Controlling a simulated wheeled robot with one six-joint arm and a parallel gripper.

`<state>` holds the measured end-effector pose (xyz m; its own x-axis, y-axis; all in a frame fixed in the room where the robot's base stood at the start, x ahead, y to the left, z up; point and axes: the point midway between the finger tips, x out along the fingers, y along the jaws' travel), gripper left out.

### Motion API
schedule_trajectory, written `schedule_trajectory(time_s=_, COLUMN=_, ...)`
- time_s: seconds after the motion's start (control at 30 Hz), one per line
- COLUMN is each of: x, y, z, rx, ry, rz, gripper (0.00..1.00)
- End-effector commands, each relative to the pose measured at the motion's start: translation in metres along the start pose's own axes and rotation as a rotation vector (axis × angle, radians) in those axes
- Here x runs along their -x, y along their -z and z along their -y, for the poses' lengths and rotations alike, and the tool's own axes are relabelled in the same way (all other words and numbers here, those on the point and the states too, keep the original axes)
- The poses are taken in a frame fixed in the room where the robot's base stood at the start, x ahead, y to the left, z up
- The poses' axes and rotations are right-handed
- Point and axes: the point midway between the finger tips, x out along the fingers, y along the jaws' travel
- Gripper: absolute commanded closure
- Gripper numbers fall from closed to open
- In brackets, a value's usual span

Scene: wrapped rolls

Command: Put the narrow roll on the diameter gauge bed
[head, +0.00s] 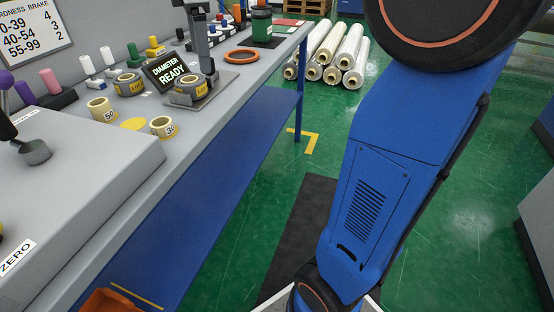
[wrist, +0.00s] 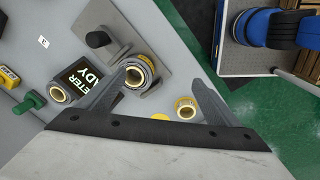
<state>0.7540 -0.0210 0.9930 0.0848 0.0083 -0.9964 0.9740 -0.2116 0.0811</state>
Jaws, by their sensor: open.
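The diameter gauge has a grey base with an upright post (head: 201,42); its base plate also shows in the wrist view (wrist: 172,40). A grey-sided roll with a yellow label (head: 190,87) sits on it, and its yellow-ringed end shows in the wrist view (wrist: 146,64). A similar roll (head: 128,85) stands left of the display. Two pale rolls with yellow bands, one left (head: 101,109) and one nearer (head: 163,128), stand in front. I cannot tell which is the narrow roll. My gripper (wrist: 160,74) is open and empty, the gauge's roll near its left finger; contact is unclear.
The "DIAMETER READY" display (head: 171,73) stands beside the gauge, a yellow disc (head: 133,124) in front. An orange ring (head: 241,56) and a green container (head: 261,24) are farther back. A grey scale-like box (head: 75,165) fills the near bench. Large wrapped rolls (head: 327,52) lie on the floor.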

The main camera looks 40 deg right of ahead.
Motion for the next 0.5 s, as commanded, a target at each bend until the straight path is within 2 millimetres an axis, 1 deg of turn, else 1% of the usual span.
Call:
schedule_trajectory(time_s=0.03, x=-0.005, y=-0.009, z=0.017, rx=-0.068, ry=-0.016, rz=-0.005, gripper=0.15)
schedule_trajectory(time_s=0.27, x=-0.039, y=-0.039, z=0.082, rx=-0.391, ry=-0.088, rz=-0.042, gripper=0.15)
schedule_trajectory(time_s=0.37, x=-0.057, y=-0.052, z=0.111, rx=-0.533, ry=-0.116, rz=-0.065, gripper=0.15)
schedule_trajectory(time_s=0.5, x=-0.087, y=-0.068, z=0.151, rx=-0.728, ry=-0.152, rz=-0.103, gripper=0.15)
